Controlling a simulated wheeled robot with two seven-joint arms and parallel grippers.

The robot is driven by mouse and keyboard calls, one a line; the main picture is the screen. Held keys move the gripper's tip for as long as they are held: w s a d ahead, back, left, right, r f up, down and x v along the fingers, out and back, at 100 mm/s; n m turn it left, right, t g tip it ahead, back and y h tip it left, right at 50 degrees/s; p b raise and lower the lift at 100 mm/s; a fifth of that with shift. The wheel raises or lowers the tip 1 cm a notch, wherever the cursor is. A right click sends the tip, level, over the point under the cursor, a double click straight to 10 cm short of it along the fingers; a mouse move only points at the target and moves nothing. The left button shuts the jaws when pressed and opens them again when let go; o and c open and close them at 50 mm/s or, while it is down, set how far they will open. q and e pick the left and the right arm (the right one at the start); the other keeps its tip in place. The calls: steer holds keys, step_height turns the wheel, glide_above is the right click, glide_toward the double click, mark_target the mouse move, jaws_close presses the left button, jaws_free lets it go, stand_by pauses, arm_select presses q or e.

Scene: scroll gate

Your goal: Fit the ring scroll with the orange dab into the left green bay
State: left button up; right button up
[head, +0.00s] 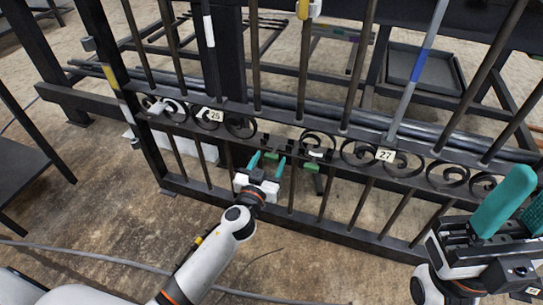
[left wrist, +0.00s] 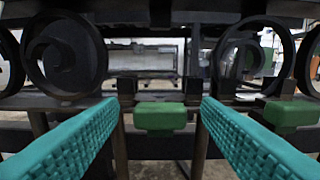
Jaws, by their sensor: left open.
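My left gripper (head: 268,163) is open at the gate's scroll band, its teal fingertips apart and nothing between them. A left green block (head: 271,156) marks the left bay just beyond the fingertips. In the left wrist view this green block (left wrist: 160,117) sits between and beyond the two fingers. A second green block (head: 308,167) lies to its right. I see no orange dab on any scroll, so I cannot tell which is the ring scroll. My right gripper (head: 522,210) is at the right edge, partly cut off, its fingers apart.
The dark gate has upright bars and a band of black scrolls (head: 358,153), with number tags 26 (head: 215,115) and 27 (head: 385,155). A dark table (head: 30,175) stands at the left. A grey tray (head: 415,65) lies behind the gate. The floor in front is mostly clear.

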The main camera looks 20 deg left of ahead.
arm_select(q)
steer(key=shift+w, duration=1.3)
steer(key=shift+c, duration=0.4)
